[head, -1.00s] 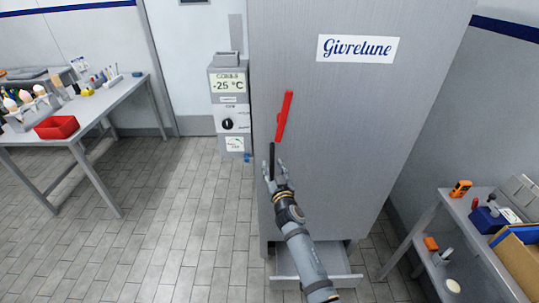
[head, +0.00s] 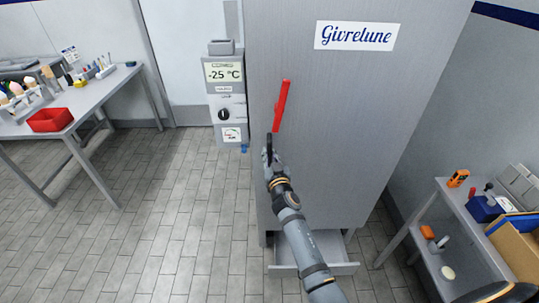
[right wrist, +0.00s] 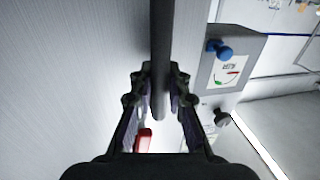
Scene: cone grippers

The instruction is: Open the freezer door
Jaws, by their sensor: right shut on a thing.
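The freezer (head: 340,120) is a tall brushed-grey cabinet with a "Givrelune" label, and its front looks closed. A red lever (head: 282,105) slants on the left part of the front. Just below it is a dark upright handle bar (head: 269,142), which runs down between the fingers in the right wrist view (right wrist: 161,60). My right gripper (head: 270,160) is shut on this bar, with a finger on each side of it (right wrist: 160,108). A piece of red (right wrist: 143,139) shows below the fingers there. My left gripper is not in view.
A control box (head: 226,100) reading -25 °C stands left of the freezer. A grey tray-like part (head: 315,269) sticks out at its foot. A table with a red bin (head: 50,120) is at left, and a shelf unit (head: 410,235) at right. The left floor is clear.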

